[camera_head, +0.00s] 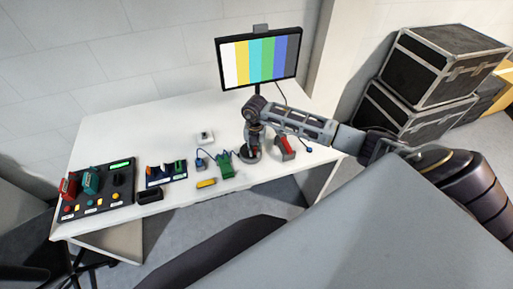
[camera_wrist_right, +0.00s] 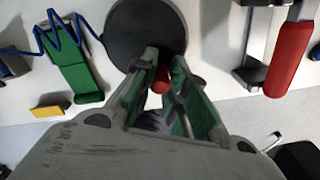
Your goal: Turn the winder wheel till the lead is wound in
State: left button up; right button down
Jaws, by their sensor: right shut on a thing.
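The winder wheel (camera_wrist_right: 140,22) is a dark round disc on the white table, with a red knob (camera_wrist_right: 161,80) near its rim. In the head view, the wheel (camera_head: 250,156) shows partly under my right gripper (camera_head: 252,147). My right gripper points down at the wheel, and in the wrist view its fingers (camera_wrist_right: 162,82) are shut on the red knob. The blue lead (camera_wrist_right: 68,30) zigzags loosely over a green block (camera_wrist_right: 78,62) left of the wheel. In the head view, the lead (camera_head: 207,152) runs near a small blue-grey box. My left gripper is not in view.
A red-handled grey device (camera_head: 285,146) stands close right of the wheel. A yellow block (camera_head: 206,183) lies in front of the green block. A control panel (camera_head: 98,190) and a small rack (camera_head: 166,172) stand at left. A monitor (camera_head: 259,60) stands behind.

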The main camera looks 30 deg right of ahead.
jog(key=m, duration=0.1)
jog(key=a+m, duration=0.1)
jog(key=m, duration=0.1)
jog(key=m+p, duration=0.1)
jog(key=m, duration=0.1)
jog(key=shift+w+a+r, duration=0.25)
jog(key=shift+w+a+m+p, duration=0.2)
jog(key=shift+a+m+p, duration=0.05)
jog(key=shift+m, duration=0.85)
jog(key=shift+w+a+m+p, duration=0.15)
jog(key=shift+a+m+p, duration=0.1)
jog(key=shift+m, duration=0.85)
jog(key=shift+d, duration=0.1)
jog(key=c, duration=1.6)
grip_release()
jog(key=shift+o, duration=1.2)
jog(key=shift+f, duration=0.15)
jog(key=shift+s, duration=0.1)
notch_tip(320, 180, up, 12)
